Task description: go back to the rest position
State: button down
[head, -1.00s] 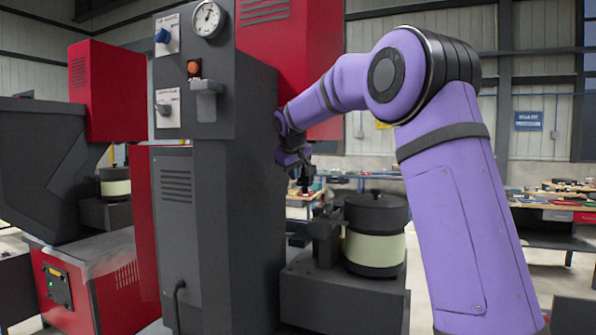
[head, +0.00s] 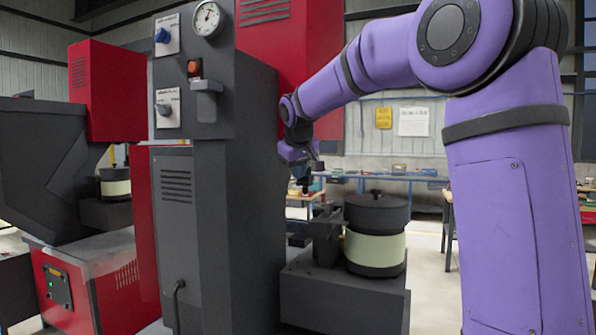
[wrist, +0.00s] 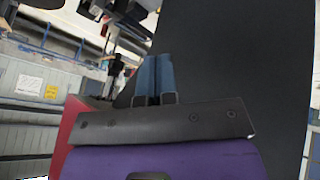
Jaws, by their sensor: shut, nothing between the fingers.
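My gripper (head: 307,178) hangs at the end of my purple arm in the head view. It is just right of the dark grey machine column (head: 238,190) and above the pot-shaped bowl feeder (head: 375,240). In the wrist view my gripper (wrist: 154,65) shows two blue-grey fingers side by side, shut with nothing between them. The large dark surface (wrist: 240,60) right of the fingers fills much of that view. The bowl feeder has a dark lid and a pale green band, and it stands apart from my gripper.
The machine's panel carries a gauge (head: 207,18), an orange button (head: 194,68) and two knobs. A second feeder (head: 115,183) stands at left beside a dark hopper (head: 40,150). Workbenches (head: 400,180) stand behind. Open floor (head: 430,275) shows right of the feeder.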

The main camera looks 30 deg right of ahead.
jog(key=s+a+f+y, duration=0.1)
jog(key=s+a, duration=0.2)
jog(key=s, duration=0.8)
jog(key=s+a+f+y, duration=0.1)
jog(key=s+a+f, duration=0.15)
jog(key=s, duration=0.85)
jog(key=s+a+f, duration=0.1)
jog(key=s+f, duration=0.3)
jog(key=s, duration=0.4)
jog(key=s+a+f+m+y, duration=0.1)
jog(key=s+a+f, duration=0.1)
jog(key=s+f, duration=0.3)
jog(key=s, duration=0.3)
jog(key=shift+s+a+m+g, duration=0.15)
jog(key=shift+a+m+g, duration=0.15)
